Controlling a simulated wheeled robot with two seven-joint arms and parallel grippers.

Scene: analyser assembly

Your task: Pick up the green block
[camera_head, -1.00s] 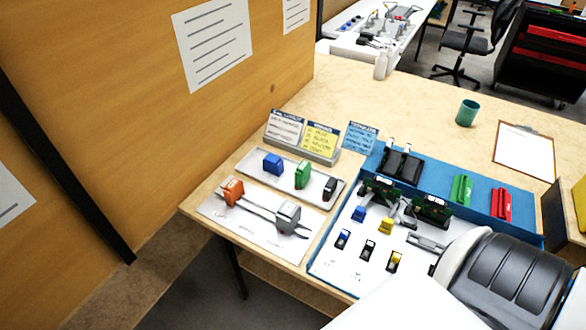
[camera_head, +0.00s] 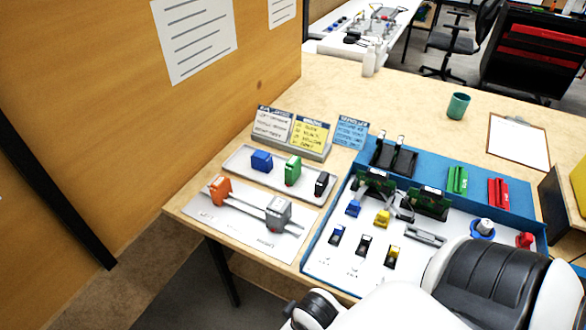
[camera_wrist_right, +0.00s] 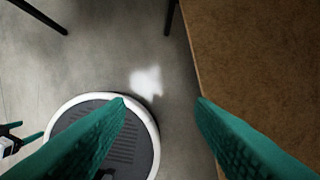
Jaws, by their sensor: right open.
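The green block (camera_head: 293,170) stands on a pale tray (camera_head: 240,163) on the table in the head view, between a blue block (camera_head: 261,161) and a black block (camera_head: 322,184). My right gripper (camera_wrist_right: 160,103) shows only in the right wrist view. Its two green fingers are wide apart with nothing between them. Below them are the floor and my round base, with the table's edge to the right, so the gripper is away from the block. My left gripper is not in view.
An orange block (camera_head: 220,189) and a grey block (camera_head: 278,212) sit on a rail plate in front of the tray. A blue-walled tray (camera_head: 306,258) with several parts lies to the right. Sign cards (camera_head: 271,124) stand behind. A wooden wall (camera_head: 90,110) borders the left.

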